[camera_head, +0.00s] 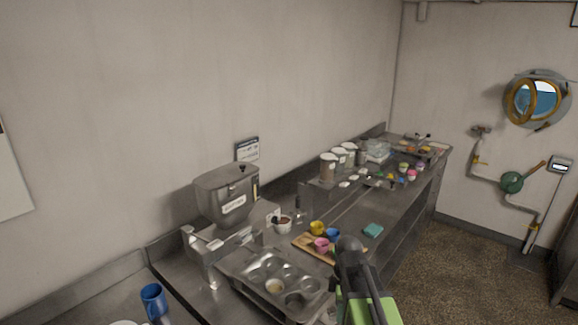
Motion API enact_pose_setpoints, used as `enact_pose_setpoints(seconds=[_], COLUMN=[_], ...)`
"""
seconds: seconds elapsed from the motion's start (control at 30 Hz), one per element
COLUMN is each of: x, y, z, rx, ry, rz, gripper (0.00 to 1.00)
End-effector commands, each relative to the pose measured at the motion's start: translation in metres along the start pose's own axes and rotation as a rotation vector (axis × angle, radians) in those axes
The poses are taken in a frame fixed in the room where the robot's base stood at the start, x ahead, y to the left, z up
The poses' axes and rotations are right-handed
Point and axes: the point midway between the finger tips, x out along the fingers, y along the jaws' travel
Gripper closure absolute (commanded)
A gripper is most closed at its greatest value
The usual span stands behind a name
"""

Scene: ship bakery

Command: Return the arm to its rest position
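My arm shows at the bottom of the head view, right of centre, as a dark rounded link with a bright green part below it. It stands in front of the counter's front edge and hides part of the board. My gripper's fingers cannot be made out, so I cannot tell whether it is open or shut or holds anything.
A steel counter (345,222) runs along the wall. On it are a muffin tin (262,268), a wooden board (304,240) with coloured cups, a steel dispenser (226,196), a teal cloth (373,230) and a blue cup (153,300). Floor (440,262) to the right is clear.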

Motion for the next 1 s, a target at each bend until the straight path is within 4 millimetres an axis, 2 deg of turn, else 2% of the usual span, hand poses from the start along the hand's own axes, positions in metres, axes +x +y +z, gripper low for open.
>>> enact_pose_setpoints(seconds=[0.03, 0.13, 0.2, 0.3, 0.4, 0.5, 0.63, 1.0], x=[0.037, 0.055, 0.06, 0.054, 0.053, 0.053, 0.053, 0.053], y=[-0.015, -0.034, -0.044, -0.056, -0.06, -0.059, -0.059, -0.058], z=[0.005, 0.01, 0.013, 0.015, 0.016, 0.016, 0.016, 0.016], rx=[0.121, 0.413, 0.627, 0.928, 1.177, 1.338, 1.413, 1.412], ry=[0.0, 0.001, 0.001, 0.002, 0.002, 0.002, 0.002, 0.002], rz=[0.0, 0.0, 0.0, 0.0, 0.0, 0.0, 0.0, 0.0], gripper=[0.62, 0.62, 0.62, 0.62, 0.62, 0.62, 0.62, 0.62])
